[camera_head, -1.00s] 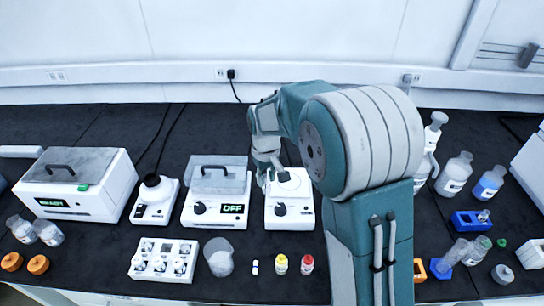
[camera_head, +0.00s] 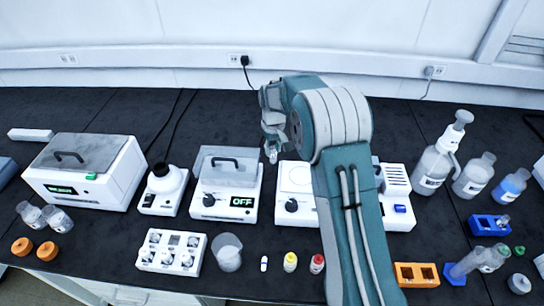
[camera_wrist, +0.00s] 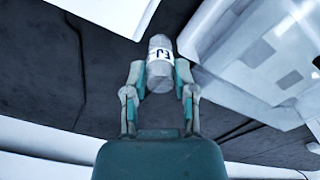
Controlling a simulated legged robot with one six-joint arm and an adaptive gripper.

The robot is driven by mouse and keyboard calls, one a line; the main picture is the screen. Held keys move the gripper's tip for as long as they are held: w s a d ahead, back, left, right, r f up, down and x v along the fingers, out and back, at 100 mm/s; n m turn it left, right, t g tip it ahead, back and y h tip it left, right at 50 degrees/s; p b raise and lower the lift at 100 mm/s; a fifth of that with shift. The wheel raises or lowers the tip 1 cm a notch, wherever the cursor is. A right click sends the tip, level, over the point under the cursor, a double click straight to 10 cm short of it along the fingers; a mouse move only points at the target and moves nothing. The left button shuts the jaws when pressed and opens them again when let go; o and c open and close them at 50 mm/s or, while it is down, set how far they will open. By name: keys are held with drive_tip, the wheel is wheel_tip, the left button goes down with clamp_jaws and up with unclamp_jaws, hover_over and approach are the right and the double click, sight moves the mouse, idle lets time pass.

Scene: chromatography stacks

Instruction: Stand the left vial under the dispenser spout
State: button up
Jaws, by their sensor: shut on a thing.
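My gripper (camera_wrist: 160,82) is shut on a small clear-grey vial (camera_wrist: 160,52) with a dark-lettered white label, seen in the wrist view. In the head view my gripper (camera_head: 271,152) is above the back of the bench, between the OFF-display box and the white hotplate. The held vial is hard to make out there. The dispenser (camera_head: 437,160) is a clear bottle with a white top, standing right of my arm. Its spout is not clear at this size. The held vial is well left of it.
The OFF-display box (camera_head: 228,184) and white hotplate (camera_head: 295,205) stand near my gripper. Yellow-capped (camera_head: 290,262) and red-capped (camera_head: 317,264) vials stand in front. Bottles (camera_head: 473,178) and a blue rack (camera_head: 487,225) are right. My arm hides part of the bench.

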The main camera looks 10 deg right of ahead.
drive_tip(key=w+f, duration=0.1)
drive_tip(key=f, duration=0.1)
drive_tip(key=w+f, duration=0.2)
drive_tip(key=shift+w, duration=0.15)
drive_tip(key=shift+w+f, duration=0.1)
drive_tip(key=shift+f, duration=1.5)
drive_tip(key=o, duration=0.5)
